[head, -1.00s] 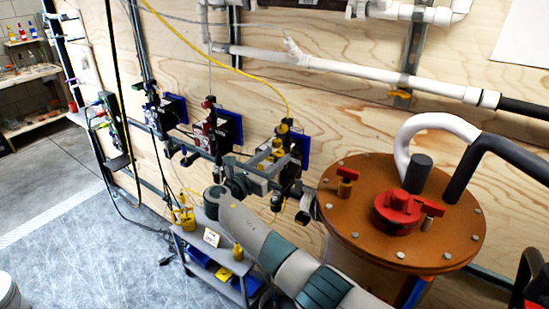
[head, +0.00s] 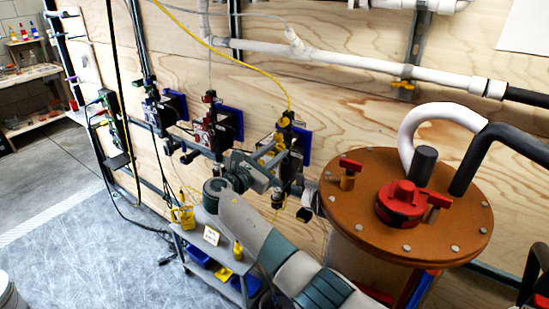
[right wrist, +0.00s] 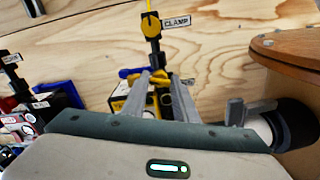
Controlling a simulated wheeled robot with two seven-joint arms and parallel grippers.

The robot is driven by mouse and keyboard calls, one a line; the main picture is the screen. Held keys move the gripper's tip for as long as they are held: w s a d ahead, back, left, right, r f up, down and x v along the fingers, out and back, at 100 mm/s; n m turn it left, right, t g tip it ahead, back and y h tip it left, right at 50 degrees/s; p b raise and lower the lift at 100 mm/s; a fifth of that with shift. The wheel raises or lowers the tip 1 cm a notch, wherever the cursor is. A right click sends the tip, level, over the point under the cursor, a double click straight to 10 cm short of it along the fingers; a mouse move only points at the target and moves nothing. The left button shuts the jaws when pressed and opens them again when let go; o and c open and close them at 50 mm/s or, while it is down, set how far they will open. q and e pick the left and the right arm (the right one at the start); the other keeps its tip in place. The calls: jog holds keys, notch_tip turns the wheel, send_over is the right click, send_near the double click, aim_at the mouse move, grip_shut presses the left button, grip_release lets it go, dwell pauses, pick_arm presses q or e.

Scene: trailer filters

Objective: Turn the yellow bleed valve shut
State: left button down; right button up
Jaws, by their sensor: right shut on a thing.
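The yellow bleed valve is on the rightmost wall unit, and its yellow handle (head: 281,139) shows at my right gripper's fingertips in the head view. In the right wrist view the yellow handle (right wrist: 162,78) sits between the two grey fingers, partly hidden by them. My right gripper (head: 275,157) is shut on this handle; it also shows in the right wrist view (right wrist: 156,85). The handle's exact angle is hard to make out. My left gripper is in neither view.
A yellow knob (right wrist: 151,25) beside a CLAMP label is just above. Two similar wall units, one with red parts (head: 207,133), stand to the left. An orange-lidded tank (head: 365,220) is close on the right. A grey cart (head: 207,231) stands below.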

jog(key=shift+f+m+b, duration=0.2)
jog(key=shift+m+b, duration=0.8)
jog(key=shift+m, duration=0.1)
jog(key=shift+r+m+b, duration=0.15)
jog(key=shift+m+b, duration=0.4)
jog(key=shift+m, duration=0.05)
jog(key=o, duration=1.1)
jog(key=shift+d, duration=0.1)
jog(key=shift+c, duration=0.2)
